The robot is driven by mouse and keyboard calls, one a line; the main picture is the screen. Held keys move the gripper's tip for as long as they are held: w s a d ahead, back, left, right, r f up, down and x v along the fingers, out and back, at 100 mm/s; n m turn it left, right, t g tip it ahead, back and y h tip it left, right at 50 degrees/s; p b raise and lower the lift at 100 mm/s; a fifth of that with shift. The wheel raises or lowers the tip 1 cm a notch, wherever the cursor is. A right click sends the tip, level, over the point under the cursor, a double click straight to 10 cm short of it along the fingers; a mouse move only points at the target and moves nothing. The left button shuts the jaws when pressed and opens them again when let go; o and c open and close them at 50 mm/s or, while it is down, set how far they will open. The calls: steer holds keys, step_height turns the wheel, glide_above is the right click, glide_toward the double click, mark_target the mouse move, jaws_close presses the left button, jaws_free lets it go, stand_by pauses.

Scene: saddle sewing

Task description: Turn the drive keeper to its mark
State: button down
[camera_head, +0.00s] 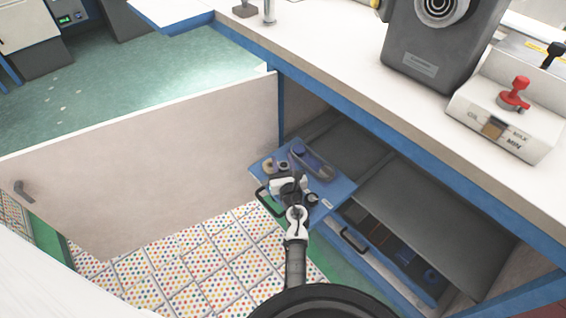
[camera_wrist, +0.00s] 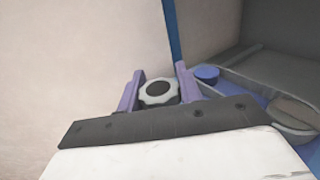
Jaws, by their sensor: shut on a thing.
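A round knob (camera_wrist: 158,92) with a pale notched rim and a dark centre, which I take for the drive keeper, sits between the two purple fingers of my gripper (camera_wrist: 160,76) in the wrist view. My gripper is shut on it. In the head view my gripper (camera_head: 288,184) is low over the blue pulled-out tray (camera_head: 335,187) under the bench. The arm and fingers cover part of the tray there, so the grip itself is unclear. I cannot make out a mark in either view.
The tray also carries an oval dish (camera_head: 315,164). An open cabinet door (camera_head: 150,165) stands to the left. A lower drawer (camera_head: 405,262) is partly out. The white benchtop (camera_head: 345,60) overhangs, bearing a grey machine (camera_head: 437,45) and a box with a red lever (camera_head: 515,93).

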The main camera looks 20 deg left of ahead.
steer(key=shift+a, duration=0.1)
steer(key=c, duration=0.9)
jaws_free()
steer(key=shift+c, duration=0.2)
step_height(320, 180, up, 20)
steer(key=p, duration=1.5)
